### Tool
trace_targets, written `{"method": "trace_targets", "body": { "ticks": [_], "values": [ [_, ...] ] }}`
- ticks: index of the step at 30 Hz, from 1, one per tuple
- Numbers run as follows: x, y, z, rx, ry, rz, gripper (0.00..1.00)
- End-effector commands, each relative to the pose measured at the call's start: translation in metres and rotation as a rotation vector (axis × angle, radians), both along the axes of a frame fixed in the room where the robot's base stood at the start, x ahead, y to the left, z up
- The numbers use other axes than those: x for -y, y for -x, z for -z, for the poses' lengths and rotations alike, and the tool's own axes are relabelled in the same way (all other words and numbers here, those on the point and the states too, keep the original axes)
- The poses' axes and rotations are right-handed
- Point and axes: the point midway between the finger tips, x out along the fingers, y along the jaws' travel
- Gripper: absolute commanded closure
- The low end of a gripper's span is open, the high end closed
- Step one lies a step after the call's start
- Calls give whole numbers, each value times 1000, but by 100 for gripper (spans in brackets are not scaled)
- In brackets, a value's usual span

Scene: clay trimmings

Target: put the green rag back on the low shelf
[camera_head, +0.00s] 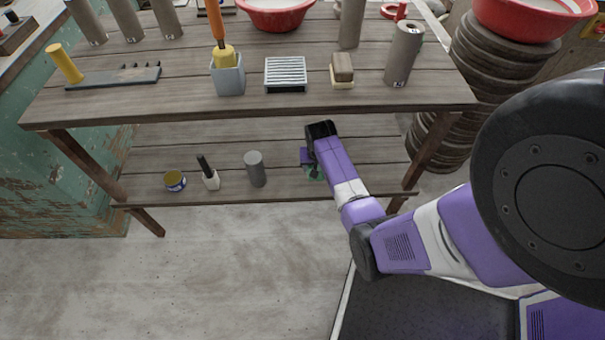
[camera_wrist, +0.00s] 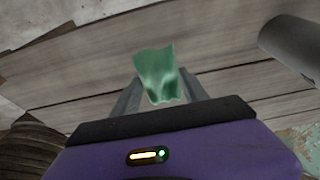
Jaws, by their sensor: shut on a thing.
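The green rag (camera_wrist: 158,75) is pinched between the two fingers of my gripper (camera_wrist: 157,92) in the wrist view. In the head view a small bit of the rag (camera_head: 316,174) shows below my gripper (camera_head: 308,160), mostly hidden by my arm. The low shelf (camera_head: 225,192) is the grey plank board under the table top. My gripper is over the right part of this shelf, near its front edge. The wrist view shows the shelf planks (camera_wrist: 90,75) behind the rag. I cannot tell whether the rag touches the planks.
A table leg (camera_head: 424,160) stands to the right.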

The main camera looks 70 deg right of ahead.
Motion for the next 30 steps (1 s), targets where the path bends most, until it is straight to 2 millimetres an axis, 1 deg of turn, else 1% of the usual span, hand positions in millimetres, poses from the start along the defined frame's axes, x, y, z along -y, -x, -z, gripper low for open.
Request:
{"method": "trace_targets", "body": {
  "ticks": [1,3,10,13,14,15,19,30],
  "values": [
    [-3,-10,1,0,1,-3,80],
    [-7,-19,1,0,1,-2,80],
    [-13,-32,0,0,0,0,80],
    [-18,-43,0,1,1,-2,80],
    [-18,-43,5,0,-1,0,80],
    [-18,-41,15,-1,-2,2,80],
    [-17,-42,33,0,0,2,80],
    [-17,-41,37,0,0,1,80]
  ]
}}
